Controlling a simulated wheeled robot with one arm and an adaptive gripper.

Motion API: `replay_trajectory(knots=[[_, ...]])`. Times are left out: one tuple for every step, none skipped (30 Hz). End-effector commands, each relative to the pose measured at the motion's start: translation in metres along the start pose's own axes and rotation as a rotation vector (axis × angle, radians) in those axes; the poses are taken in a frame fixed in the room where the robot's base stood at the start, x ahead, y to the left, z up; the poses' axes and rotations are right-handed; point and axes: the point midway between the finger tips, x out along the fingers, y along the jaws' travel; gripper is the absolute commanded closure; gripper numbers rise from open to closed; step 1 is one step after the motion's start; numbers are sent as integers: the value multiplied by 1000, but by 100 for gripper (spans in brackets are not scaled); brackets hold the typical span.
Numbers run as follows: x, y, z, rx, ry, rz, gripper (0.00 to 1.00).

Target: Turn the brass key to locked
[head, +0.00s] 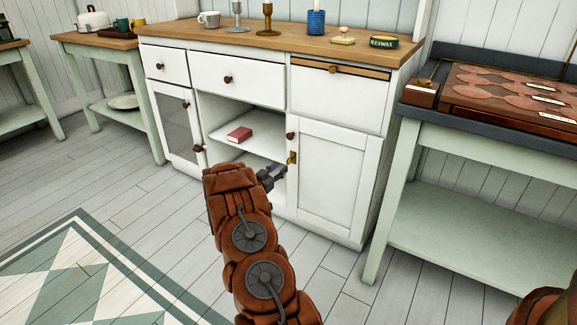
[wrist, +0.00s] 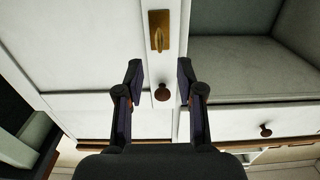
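The brass key (head: 292,158) sits on the left edge of the white cabinet's right door (head: 330,175), just below a dark round knob (head: 290,136). In the wrist view the brass key (wrist: 160,38) shows on its upright brass plate, at the top centre. Its bow looks edge-on and lengthwise along the plate. My gripper (wrist: 159,67) is open, its two fingers well apart and nothing between them. The key lies just past the fingertips in that picture, and I see no contact. In the head view my gripper (head: 272,174) is just left of and below the key.
The door knob (wrist: 161,92) appears between the fingers in the wrist view, farther off. Open shelves with a red book (head: 239,134) lie left of the door. A green side table (head: 386,190) stands close on the right. The floor in front is clear.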

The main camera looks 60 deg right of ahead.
Motion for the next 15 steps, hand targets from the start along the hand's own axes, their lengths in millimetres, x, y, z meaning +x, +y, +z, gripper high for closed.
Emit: replay_trajectory(knots=[[4,1,1,1,3,4,62],[6,2,1,2,4,5,62],[10,2,1,3,4,5,62],[14,2,1,3,3,5,62],[18,2,1,3,3,6,62],[24,2,2,3,3,6,62],[28,3,2,2,4,6,62],[32,3,2,2,4,6,62],[38,2,2,2,4,6,62],[42,2,2,3,5,5,62],[46,2,1,4,4,4,62],[52,2,1,3,3,3,62],[55,1,2,3,2,2,62],[58,1,2,3,1,2,62],[62,1,2,1,1,3,62]])
